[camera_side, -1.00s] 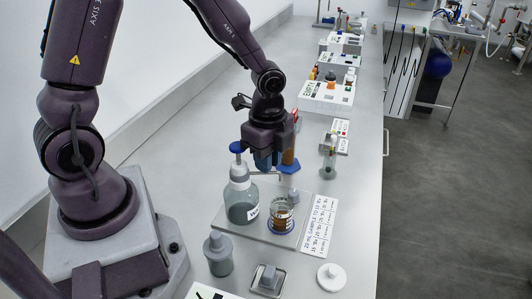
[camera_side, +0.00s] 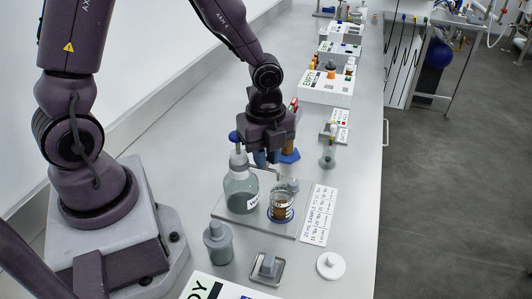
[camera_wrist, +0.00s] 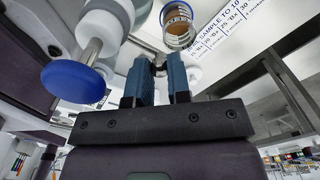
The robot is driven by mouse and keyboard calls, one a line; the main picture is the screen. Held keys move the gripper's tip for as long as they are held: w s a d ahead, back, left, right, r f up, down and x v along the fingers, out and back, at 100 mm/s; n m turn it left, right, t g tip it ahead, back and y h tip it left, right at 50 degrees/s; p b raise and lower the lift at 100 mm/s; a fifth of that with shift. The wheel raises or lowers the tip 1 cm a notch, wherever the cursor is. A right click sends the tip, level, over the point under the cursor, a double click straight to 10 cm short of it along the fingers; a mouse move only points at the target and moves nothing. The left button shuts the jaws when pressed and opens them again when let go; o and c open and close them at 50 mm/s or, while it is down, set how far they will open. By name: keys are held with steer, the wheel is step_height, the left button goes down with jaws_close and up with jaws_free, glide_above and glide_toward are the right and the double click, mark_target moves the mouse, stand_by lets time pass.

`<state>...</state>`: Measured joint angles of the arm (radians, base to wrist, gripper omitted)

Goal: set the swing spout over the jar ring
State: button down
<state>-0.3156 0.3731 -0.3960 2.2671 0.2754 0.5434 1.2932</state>
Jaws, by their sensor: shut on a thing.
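The clear bottle (camera_side: 240,194) with a white-and-blue pump top stands on a grey plate; the blue knob also shows in the wrist view (camera_wrist: 72,82). A thin metal spout (camera_side: 264,169) reaches right from its top. My gripper (camera_side: 267,160) has its blue fingers shut on the spout, right of the pump top. In the wrist view a small metallic part shows between the fingertips (camera_wrist: 160,66). A glass jar (camera_side: 282,207) with brown content stands in a blue ring (camera_side: 281,219), and also shows in the wrist view (camera_wrist: 178,24). The spout's end looks close to the jar; exact alignment is unclear.
A grey stopper (camera_side: 293,184) is close behind the jar. A sample card (camera_side: 319,215) lies to the right. A grey-capped bottle (camera_side: 218,243), a small tray (camera_side: 267,270) and a white disc (camera_side: 330,265) stand in front.

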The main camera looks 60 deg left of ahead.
steer(key=c, duration=1.1)
jaws_free()
steer(key=shift+o, duration=0.2)
step_height(320, 180, up, 13)
steer(key=s+r+n+t, duration=0.2)
steer(key=s+n, duration=0.3)
steer(key=n, duration=0.4)
steer(key=s+a+r+n+t, duration=0.1)
steer(key=s+r+n+t, duration=0.2)
steer(key=n, duration=0.6)
steer(key=shift+s+a+r+t, duration=0.15)
steer(key=shift+s+r+t, duration=0.15)
steer(key=shift+s+r, duration=1)
